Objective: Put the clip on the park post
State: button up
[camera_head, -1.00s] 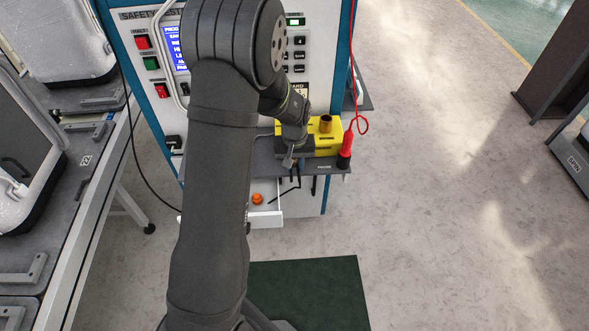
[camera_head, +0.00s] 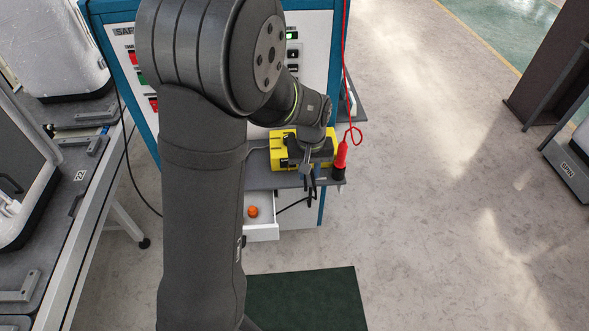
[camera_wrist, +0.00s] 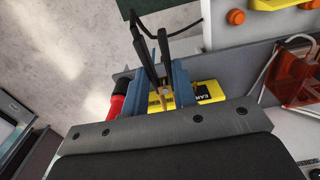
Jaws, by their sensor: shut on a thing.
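My gripper (camera_wrist: 158,76) is shut on the black clip (camera_wrist: 164,50), whose two long dark arms stick out past the blue-grey fingers in the wrist view. In the head view, my gripper (camera_head: 307,170) is at the shelf's front edge, with the clip (camera_head: 311,190) hanging below it. A black lead runs from the clip towards the drawer. A brass post (camera_wrist: 163,99) shows between the fingers, by the yellow block; I take it for the park post. My wrist hides it in the head view. I cannot tell whether the clip touches it.
The yellow block (camera_head: 284,152) sits on the grey shelf (camera_head: 284,181). A red probe (camera_head: 341,156) stands upright in a dark holder close to my gripper's right. Its red cable hangs above.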

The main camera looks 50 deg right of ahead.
jog(key=s+a+r, duration=0.2)
jog(key=s+a, duration=0.1)
jog(key=s, duration=0.4)
jog(key=shift+s+a+r, duration=0.2)
jog(key=shift+s+r, duration=0.1)
dwell(0.4)
